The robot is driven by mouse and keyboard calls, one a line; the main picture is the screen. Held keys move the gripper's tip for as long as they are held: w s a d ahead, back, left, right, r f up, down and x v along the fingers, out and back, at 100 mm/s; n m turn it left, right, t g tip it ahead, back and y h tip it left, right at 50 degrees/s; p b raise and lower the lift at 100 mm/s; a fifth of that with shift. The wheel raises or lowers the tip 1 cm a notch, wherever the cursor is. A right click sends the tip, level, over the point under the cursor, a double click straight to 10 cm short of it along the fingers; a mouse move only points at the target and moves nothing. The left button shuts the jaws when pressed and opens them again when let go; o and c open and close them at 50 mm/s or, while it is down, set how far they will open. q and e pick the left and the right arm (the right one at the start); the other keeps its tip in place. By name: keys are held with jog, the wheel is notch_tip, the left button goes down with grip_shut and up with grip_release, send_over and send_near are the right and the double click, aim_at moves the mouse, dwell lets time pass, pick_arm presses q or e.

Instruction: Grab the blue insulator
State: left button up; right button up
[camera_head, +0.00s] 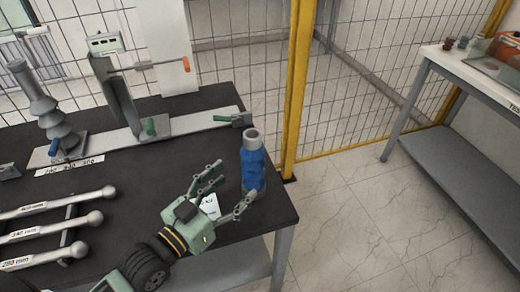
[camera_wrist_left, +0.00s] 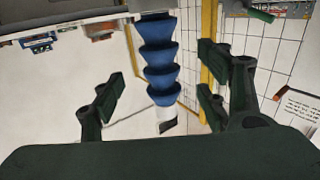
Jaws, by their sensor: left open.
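The blue insulator (camera_head: 253,165) stands upright near the right corner of the dark table, with a grey top. My left gripper (camera_head: 229,189) is open close beside it, on its left and near side. One finger reaches towards the insulator's near side and the other is to its left; I cannot tell whether either touches it. In the left wrist view the ribbed blue insulator (camera_wrist_left: 162,60) shows between the two fingers (camera_wrist_left: 160,95), apart from both. My right gripper is in neither view.
The dark table (camera_head: 130,215) holds several grey rods with ball ends (camera_head: 60,228) at the left. A clamp fixture (camera_head: 120,95) and a grey ribbed post (camera_head: 40,105) stand behind. A yellow-framed mesh fence (camera_head: 297,80) runs behind the table. Another bench (camera_head: 470,70) stands at the right.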

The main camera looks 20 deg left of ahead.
aim_at(245, 171)
pick_arm(q)
jog(key=shift+w+d+r, duration=0.1)
jog(key=shift+w+r, duration=0.05)
jog(key=shift+w, duration=0.4)
jog(key=shift+w+d+r, duration=0.1)
jog(key=shift+w, duration=0.45)
jog(key=shift+d+r, duration=0.1)
jog(key=shift+d, duration=0.1)
jog(key=shift+r+p+x, duration=0.2)
jog(key=shift+p+x, duration=0.55)
jog(key=shift+x, duration=1.7)
jog(key=shift+w+d+f, duration=0.15)
jog(key=shift+w+f, duration=0.05)
jog(key=c, duration=1.5)
jog(key=shift+r, duration=0.1)
jog(key=shift+c, duration=0.9)
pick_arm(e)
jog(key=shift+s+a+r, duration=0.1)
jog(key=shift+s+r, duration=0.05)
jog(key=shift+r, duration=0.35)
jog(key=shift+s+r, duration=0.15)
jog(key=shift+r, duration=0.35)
